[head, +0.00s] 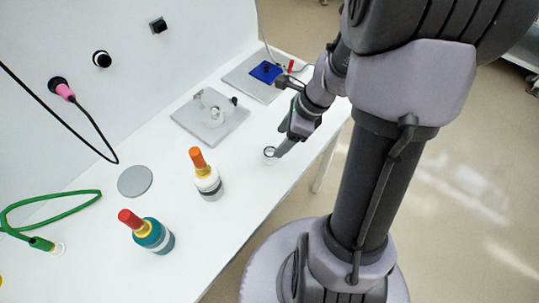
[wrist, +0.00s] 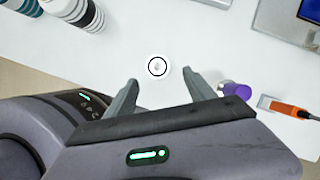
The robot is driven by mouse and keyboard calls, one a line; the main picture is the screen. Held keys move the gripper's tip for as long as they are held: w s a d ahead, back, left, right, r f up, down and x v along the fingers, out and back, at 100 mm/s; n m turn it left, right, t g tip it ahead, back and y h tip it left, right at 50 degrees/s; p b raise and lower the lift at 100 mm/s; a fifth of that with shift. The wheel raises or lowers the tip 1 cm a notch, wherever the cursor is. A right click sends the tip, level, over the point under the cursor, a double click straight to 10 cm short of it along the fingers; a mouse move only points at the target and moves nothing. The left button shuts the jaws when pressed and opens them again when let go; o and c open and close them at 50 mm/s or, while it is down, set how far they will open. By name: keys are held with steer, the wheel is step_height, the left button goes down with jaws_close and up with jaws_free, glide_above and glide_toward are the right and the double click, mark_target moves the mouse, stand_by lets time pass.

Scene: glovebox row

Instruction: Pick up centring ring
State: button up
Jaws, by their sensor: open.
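The centring ring (wrist: 157,67) is a small dark ring with a pale middle, lying on the white bench. In the wrist view it is just beyond and between the fingertips of my gripper (wrist: 160,77). The fingers are apart with nothing between them. In the head view the ring (head: 269,152) lies near the bench's front edge, right by the tip of my gripper (head: 279,151). From these views I cannot tell how high the fingertips are above the bench.
An orange-topped bottle (head: 207,180) and a red-topped bottle (head: 153,236) stand nearer. A grey disc (head: 135,181) lies behind them. A grey plate with a clear fitting (head: 218,130) lies behind the ring. A purple item (wrist: 237,91) and an orange one (wrist: 290,108) are right of my gripper.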

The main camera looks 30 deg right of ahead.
mark_target(270, 153)
steer(key=b+x, duration=0.1)
steer(key=x, duration=0.1)
steer(key=b+x, duration=0.2)
steer(key=x, duration=0.1)
steer(key=shift+a+f, duration=0.2)
steer(key=shift+a, duration=0.1)
steer(key=shift+r, duration=0.15)
jaws_close()
